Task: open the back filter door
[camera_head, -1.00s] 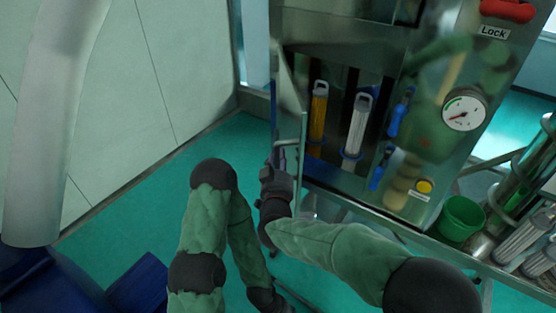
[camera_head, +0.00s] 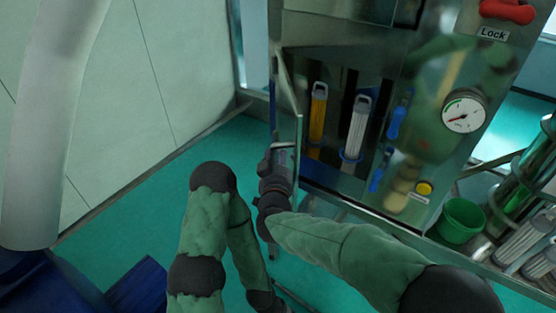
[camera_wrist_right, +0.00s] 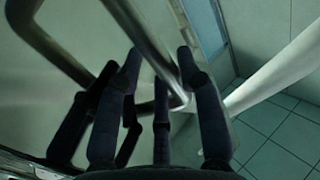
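The back filter door (camera_head: 289,120) stands swung out from the left of the metal machine (camera_head: 335,45), seen nearly edge-on in the head view. My right gripper (camera_head: 281,158) is at the door's lower part, on its left side. In the right wrist view, the bent metal door handle (camera_wrist_right: 147,35) runs between the spread fingers of my right gripper (camera_wrist_right: 160,58). The fingers look open around the handle; contact is unclear. The door's glossy face (camera_wrist_right: 75,85) mirrors the fingers.
Inside the opening stand a yellow-orange filter (camera_head: 318,112) and a white filter (camera_head: 357,127). A pressure gauge (camera_head: 464,111), a red lock handle (camera_head: 508,11) and a green bucket (camera_head: 460,220) are at the right. Teal floor is free left of the door.

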